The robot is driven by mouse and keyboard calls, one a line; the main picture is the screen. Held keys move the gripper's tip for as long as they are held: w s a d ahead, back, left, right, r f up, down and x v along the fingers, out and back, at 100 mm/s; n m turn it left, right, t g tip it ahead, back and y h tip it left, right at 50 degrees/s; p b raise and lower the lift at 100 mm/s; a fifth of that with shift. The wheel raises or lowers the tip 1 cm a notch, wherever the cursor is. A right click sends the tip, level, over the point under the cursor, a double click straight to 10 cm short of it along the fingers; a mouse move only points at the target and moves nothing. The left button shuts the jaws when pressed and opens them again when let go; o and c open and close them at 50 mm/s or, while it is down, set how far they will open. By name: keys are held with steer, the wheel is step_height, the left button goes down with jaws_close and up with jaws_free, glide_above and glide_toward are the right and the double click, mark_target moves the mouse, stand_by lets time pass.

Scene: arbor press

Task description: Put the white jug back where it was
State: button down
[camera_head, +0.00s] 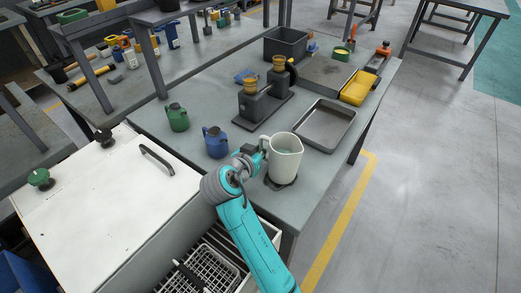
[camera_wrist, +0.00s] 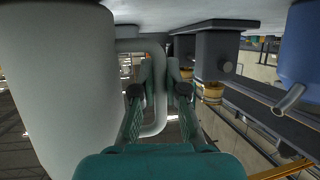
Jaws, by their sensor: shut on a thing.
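The white jug (camera_head: 284,160) is upright at the near right part of the grey workbench (camera_head: 190,140). A dark patch (camera_head: 280,183) shows under it; I cannot tell whether the jug touches it or hangs just above. My gripper (camera_head: 260,150) is at the jug's left side, shut on its handle. In the wrist view, which looks upside down, the jug (camera_wrist: 60,90) fills the left side. My gripper's fingers (camera_wrist: 159,82) are on both sides of the handle there.
A blue jug (camera_head: 216,142) and a green jug (camera_head: 177,117) stand left of my gripper. A metal tray (camera_head: 325,125) lies behind the white jug. The white cabinet (camera_head: 110,200) is at left.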

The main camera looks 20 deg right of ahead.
steer(key=shift+f, duration=0.2)
steer(key=c, duration=1.2)
jaws_free()
steer(key=shift+f, duration=0.15)
steer(key=v, duration=1.2)
